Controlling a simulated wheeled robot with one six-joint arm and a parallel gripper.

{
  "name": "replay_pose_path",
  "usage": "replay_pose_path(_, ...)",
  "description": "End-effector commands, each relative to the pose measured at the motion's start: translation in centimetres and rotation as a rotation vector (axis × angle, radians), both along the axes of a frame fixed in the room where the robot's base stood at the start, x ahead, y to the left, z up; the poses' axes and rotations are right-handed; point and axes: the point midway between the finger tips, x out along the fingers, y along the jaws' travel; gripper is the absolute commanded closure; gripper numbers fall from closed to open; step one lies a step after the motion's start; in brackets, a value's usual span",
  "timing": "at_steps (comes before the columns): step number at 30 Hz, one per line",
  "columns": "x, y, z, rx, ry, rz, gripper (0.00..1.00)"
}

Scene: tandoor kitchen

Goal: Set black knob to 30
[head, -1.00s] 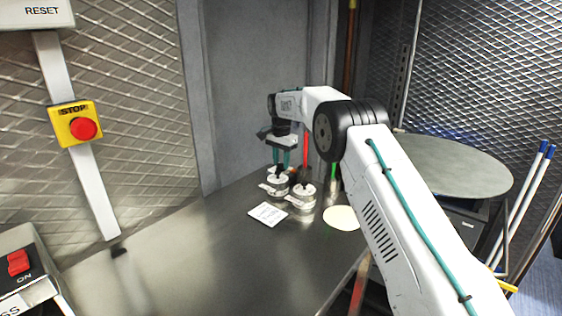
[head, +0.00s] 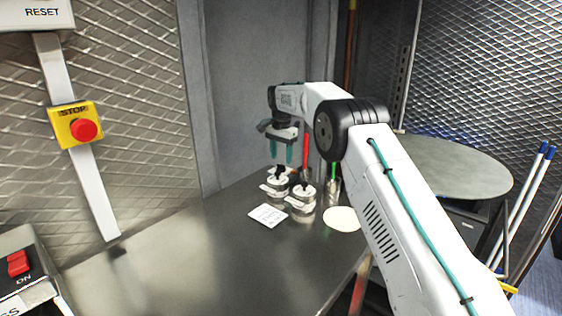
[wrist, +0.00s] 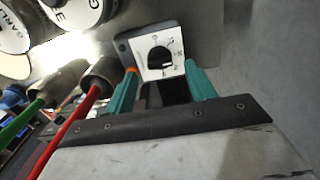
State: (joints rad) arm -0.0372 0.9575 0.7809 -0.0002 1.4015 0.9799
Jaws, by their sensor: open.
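The black knob (wrist: 160,58) shows in the wrist view on a square white dial plate (wrist: 172,72) with dark scale marks. The marks are too small to read, so I cannot tell the setting. My gripper (wrist: 160,68) is open, its two teal fingers on either side of the knob in that view, with a gap to each. No contact with the knob shows. In the head view my gripper (head: 281,160) points down above the back of the steel counter (head: 215,245). I cannot make out the dial plate there.
Two lidded canisters (head: 275,188) (head: 302,197) stand below and beside my gripper. A red-handled tool (head: 306,150) and a green-handled one (head: 333,172) stand close by. A white card (head: 268,215) and a pale disc (head: 342,219) lie in front. The front counter is clear.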

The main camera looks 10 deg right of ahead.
Motion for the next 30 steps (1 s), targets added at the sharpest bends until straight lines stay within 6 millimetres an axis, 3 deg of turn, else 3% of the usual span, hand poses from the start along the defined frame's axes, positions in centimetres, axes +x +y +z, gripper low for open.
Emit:
replay_pose_path(3,0.1,0.0,2.2,0.0,-0.004,0.0,0.45)
replay_pose_path(9,0.1,0.0,4.5,0.0,-0.002,-0.001,0.45)
replay_pose_path(23,-0.3,-0.1,5.6,0.0,-0.002,0.007,0.45)
replay_pose_path(26,-1.5,-0.2,7.6,0.0,-0.01,0.035,0.45)
replay_pose_path(30,-5.2,-0.7,12.0,-0.001,-0.019,0.111,0.45)
